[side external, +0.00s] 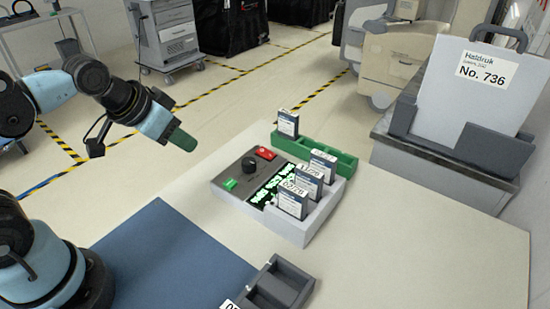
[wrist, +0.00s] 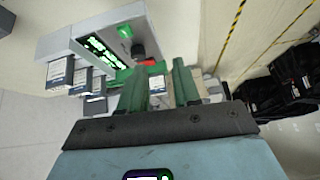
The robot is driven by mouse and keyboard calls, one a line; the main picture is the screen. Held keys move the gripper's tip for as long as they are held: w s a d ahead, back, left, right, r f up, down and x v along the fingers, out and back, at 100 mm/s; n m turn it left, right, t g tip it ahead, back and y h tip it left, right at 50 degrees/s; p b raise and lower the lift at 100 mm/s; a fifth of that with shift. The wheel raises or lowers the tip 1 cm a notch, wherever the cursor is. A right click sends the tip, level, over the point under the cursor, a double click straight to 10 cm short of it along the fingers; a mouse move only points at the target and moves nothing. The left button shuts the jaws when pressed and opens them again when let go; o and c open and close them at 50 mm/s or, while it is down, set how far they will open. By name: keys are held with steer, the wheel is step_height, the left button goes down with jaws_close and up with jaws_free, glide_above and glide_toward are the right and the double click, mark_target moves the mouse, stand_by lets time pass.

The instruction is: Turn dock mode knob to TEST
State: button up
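The dock (side external: 285,215) is a light grey box on the table, with a dark control panel on its left part. The black mode knob (side external: 249,164) stands on that panel, between a green button (side external: 230,184) and a red switch (side external: 265,153). The knob also shows in the wrist view (wrist: 138,51), beyond my fingers. Its pointer direction and the mode labels are too small to read. My gripper (side external: 183,139) is above and to the left of the dock, apart from it. In the wrist view its green fingers (wrist: 160,84) are spread with nothing held between them.
Several labelled modules (side external: 293,199) stand upright in the dock's slots. A green rack (side external: 325,155) behind it holds another module (side external: 288,123). A blue mat (side external: 165,260) and a dark grey holder (side external: 275,288) lie in front. A grey bin with a sign (side external: 475,80) stands right.

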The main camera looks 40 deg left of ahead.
steer(key=o, duration=0.5)
steer(key=w+r+m+g, duration=0.1)
steer(key=m, duration=0.1)
steer(key=w+d+r+m+g, duration=0.1)
steer(key=w+m, duration=0.1)
steer(key=w+d+r+m, duration=0.1)
steer(key=w+m, duration=0.1)
steer(key=shift+d+g, duration=0.1)
steer(key=shift+g, duration=0.3)
steer(key=m+g, duration=0.4)
steer(key=m, duration=0.5)
glide_above(249, 161)
steer(key=shift+f, duration=0.6)
step_height(249, 161, down, 12)
steer(key=shift+r, duration=0.25)
steer(key=c, duration=1.1)
